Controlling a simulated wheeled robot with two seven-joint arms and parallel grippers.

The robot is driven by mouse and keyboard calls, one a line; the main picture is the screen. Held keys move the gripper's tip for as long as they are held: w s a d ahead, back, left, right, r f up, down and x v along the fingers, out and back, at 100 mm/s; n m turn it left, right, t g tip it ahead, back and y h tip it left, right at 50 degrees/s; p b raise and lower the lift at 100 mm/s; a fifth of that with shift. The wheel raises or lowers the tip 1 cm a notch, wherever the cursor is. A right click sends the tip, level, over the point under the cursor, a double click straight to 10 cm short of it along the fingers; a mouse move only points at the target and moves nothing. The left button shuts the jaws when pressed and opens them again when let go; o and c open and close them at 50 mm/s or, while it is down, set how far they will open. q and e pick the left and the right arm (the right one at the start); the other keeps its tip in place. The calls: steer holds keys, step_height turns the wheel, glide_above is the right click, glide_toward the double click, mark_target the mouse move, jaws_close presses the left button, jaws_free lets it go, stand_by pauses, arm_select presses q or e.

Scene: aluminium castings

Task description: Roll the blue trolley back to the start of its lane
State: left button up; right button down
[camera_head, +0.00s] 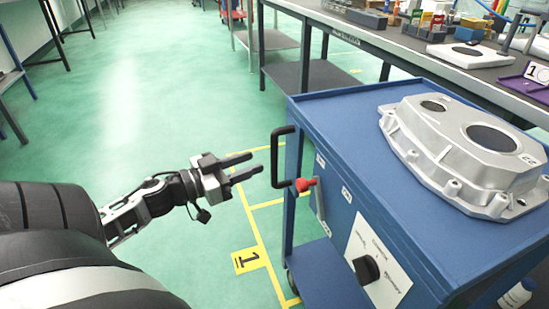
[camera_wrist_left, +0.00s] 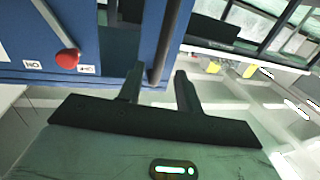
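The blue trolley (camera_head: 330,115) stands at the right of the head view, with a silver aluminium casting (camera_head: 465,155) on its top. My right gripper is not in view.
Yellow lane lines and a yellow plate marked 1 (camera_head: 249,260) lie on the green floor at the trolley's left end. A long workbench (camera_head: 400,45) with parts and a purple tray (camera_head: 522,86) runs behind the trolley. The floor at left is clear.

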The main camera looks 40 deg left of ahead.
arm_select(q)
steer(key=b, duration=0.1)
glide_above(275, 181)
steer(key=shift+a, duration=0.4)
steer(key=shift+w+d, duration=0.1)
steer(key=shift+w, duration=0.15)
jaws_close()
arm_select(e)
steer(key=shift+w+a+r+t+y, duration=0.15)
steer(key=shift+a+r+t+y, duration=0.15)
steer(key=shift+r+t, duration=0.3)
